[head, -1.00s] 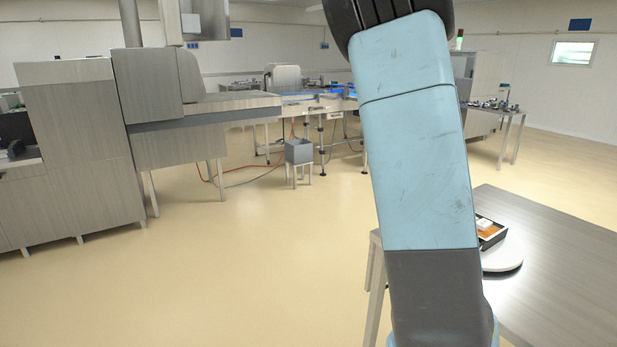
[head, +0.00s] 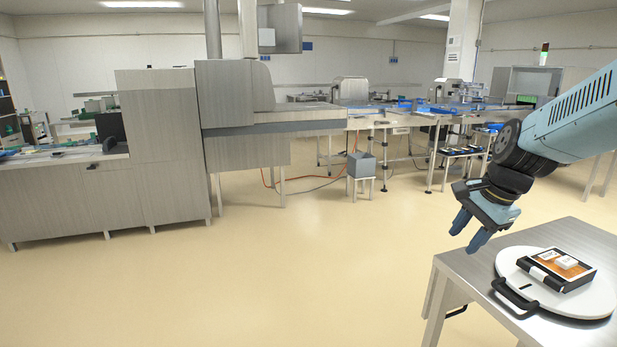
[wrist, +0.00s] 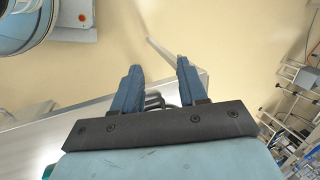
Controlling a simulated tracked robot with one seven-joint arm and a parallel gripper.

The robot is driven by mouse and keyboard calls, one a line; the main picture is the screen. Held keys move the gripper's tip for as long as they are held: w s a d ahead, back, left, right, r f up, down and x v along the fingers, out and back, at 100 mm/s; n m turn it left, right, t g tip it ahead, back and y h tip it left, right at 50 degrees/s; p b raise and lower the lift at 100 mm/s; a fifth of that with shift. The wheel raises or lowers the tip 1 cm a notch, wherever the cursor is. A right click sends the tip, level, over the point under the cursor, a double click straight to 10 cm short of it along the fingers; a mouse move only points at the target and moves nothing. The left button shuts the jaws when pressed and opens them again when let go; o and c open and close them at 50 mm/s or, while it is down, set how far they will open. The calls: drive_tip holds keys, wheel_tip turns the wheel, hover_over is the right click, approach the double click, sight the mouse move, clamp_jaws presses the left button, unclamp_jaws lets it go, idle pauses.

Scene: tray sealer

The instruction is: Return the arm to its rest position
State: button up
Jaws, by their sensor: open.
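My gripper (head: 468,231) is at the right in the head view, at the end of my blue arm, pointing down and left. Its two blue fingers are apart with nothing between them. It is above the left edge of the steel table (head: 455,262), clear of the tray on it. In the wrist view my gripper (wrist: 157,75) also shows two spread fingers with bare floor and a table edge beyond them.
A round white board (head: 510,262) with a black handle lies on the steel table, carrying a black tray (head: 541,275) with orange and white contents. A steel machine (head: 165,150) stands at left. A grey bin (head: 361,164) sits on a stand. The middle floor is open.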

drive_tip(key=s+a+r+n+t+h, duration=0.1)
drive_tip(key=s+a+r+n, duration=0.2)
drive_tip(key=s+n, duration=0.3)
drive_tip(key=s+a+r+n+t+h, duration=0.1)
drive_tip(key=s+a+r+n, duration=0.2)
drive_tip(key=s+a+n, duration=0.3)
drive_tip(key=shift+r+n+t, duration=0.3)
drive_tip(key=shift+r+n, duration=0.1)
drive_tip(key=shift+n, duration=0.5)
drive_tip(key=shift+w+d, duration=0.1)
